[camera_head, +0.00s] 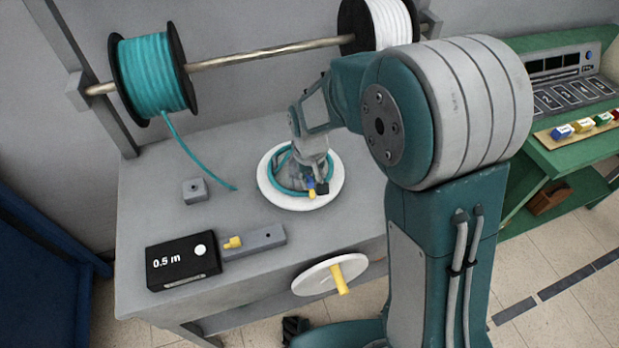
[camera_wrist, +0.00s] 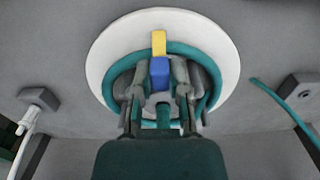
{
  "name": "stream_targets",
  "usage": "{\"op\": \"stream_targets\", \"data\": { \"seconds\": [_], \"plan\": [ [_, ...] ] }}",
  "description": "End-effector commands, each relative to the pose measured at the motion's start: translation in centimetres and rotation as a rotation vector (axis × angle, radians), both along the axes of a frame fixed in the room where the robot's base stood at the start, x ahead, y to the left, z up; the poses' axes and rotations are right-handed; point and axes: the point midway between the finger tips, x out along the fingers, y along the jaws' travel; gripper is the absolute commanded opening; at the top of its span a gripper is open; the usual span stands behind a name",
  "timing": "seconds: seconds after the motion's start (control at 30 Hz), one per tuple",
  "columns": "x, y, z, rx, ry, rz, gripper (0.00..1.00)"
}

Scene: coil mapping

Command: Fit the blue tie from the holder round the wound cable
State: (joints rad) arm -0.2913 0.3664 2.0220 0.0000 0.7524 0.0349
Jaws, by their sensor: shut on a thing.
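The wound cable (camera_head: 287,186) is a teal ring on a round white disc (camera_head: 331,195) on the grey bench; it also shows in the wrist view (camera_wrist: 195,52). My gripper (camera_head: 316,186) points down over the disc, inside or over the ring. In the wrist view my gripper (camera_wrist: 160,76) is shut on the blue tie (camera_wrist: 159,72), a small blue block between its fingers. A yellow piece (camera_wrist: 159,42) lies across the ring just beyond the blue tie. My fingers hide part of the ring, and I cannot tell whether the blue tie touches the cable.
A teal spool (camera_head: 152,75) and a white spool (camera_head: 392,22) hang on a rod behind. A loose cable end (camera_head: 200,155) trails onto the bench. A black "0.5 m" box (camera_head: 180,262) and a yellow lever (camera_head: 233,242) are front left. A holder with coloured blocks (camera_head: 575,128) stands right.

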Motion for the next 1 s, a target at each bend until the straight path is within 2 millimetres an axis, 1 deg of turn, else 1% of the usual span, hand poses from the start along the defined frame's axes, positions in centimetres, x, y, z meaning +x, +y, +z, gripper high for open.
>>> {"op": "stream_targets", "data": {
  "seconds": [0.33, 0.37, 0.4, 0.43, 0.47, 0.83, 0.93, 1.0],
  "plan": [
    [-0.1, 0.0, -0.1, -0.001, 0.002, 0.000, 0.00],
    [-0.1, 0.0, -0.1, -0.001, 0.002, 0.000, 0.25],
    [-0.1, 0.0, -0.1, -0.001, 0.003, 0.000, 0.43],
    [-0.1, 0.0, -0.1, -0.001, 0.003, 0.000, 0.56],
    [-0.1, 0.0, -0.1, -0.001, 0.002, 0.000, 0.61],
    [0.0, 0.0, 0.1, 0.000, 0.001, 0.000, 0.61],
    [0.1, 0.0, 0.9, 0.001, -0.002, 0.000, 0.61],
    [0.1, 0.0, 2.0, 0.001, -0.003, 0.000, 0.61]
  ]
}}
